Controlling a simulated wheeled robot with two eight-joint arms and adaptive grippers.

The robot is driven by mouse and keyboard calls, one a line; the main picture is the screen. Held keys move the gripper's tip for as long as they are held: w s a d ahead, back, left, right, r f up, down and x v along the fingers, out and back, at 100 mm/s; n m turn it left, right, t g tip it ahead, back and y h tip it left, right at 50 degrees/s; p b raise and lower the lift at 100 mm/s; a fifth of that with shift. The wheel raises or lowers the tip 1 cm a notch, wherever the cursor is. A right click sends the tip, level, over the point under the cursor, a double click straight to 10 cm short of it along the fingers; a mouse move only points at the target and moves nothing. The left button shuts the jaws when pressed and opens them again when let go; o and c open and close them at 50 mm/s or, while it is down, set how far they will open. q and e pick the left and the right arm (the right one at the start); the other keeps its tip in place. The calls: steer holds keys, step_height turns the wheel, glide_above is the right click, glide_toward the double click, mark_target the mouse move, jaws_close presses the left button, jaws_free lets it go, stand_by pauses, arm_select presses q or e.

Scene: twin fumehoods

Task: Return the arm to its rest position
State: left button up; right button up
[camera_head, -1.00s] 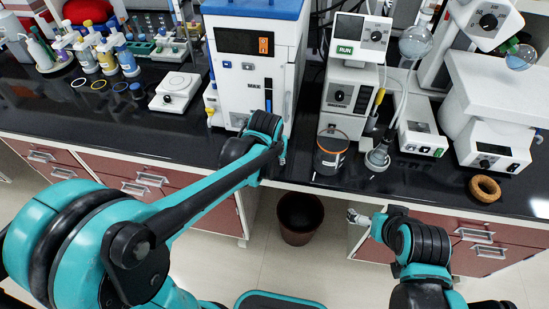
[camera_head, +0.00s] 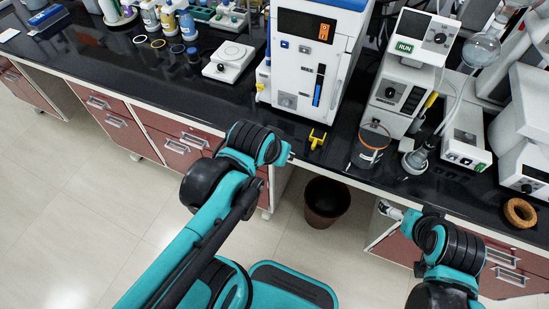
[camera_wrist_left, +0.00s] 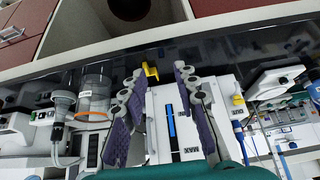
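My left arm (camera_head: 215,210) reaches up from the bottom of the head view, its end in front of the counter edge. In that view its gripper is mostly hidden behind the wrist. In the left wrist view my left gripper (camera_wrist_left: 158,72) has its two purple-padded fingers spread apart, with nothing held between them. My right arm (camera_head: 450,245) is bent at the lower right, below the counter edge. Only a small pale end part (camera_head: 389,210) shows there, and I cannot tell how its fingers stand.
The black counter (camera_head: 110,65) holds a white blue-topped instrument (camera_head: 305,60), a yellow piece (camera_head: 317,139), an orange-banded beaker (camera_head: 370,148) and a cork ring (camera_head: 519,212). A brown bin (camera_head: 326,202) stands on the floor. The floor (camera_head: 85,190) at left is clear.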

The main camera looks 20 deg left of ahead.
arm_select(q)
steer(key=s, duration=0.1)
steer(key=s+a+f, duration=0.1)
steer(key=shift+s+t, duration=0.4)
steer(key=shift+f, duration=0.1)
steer(key=shift+f, duration=0.2)
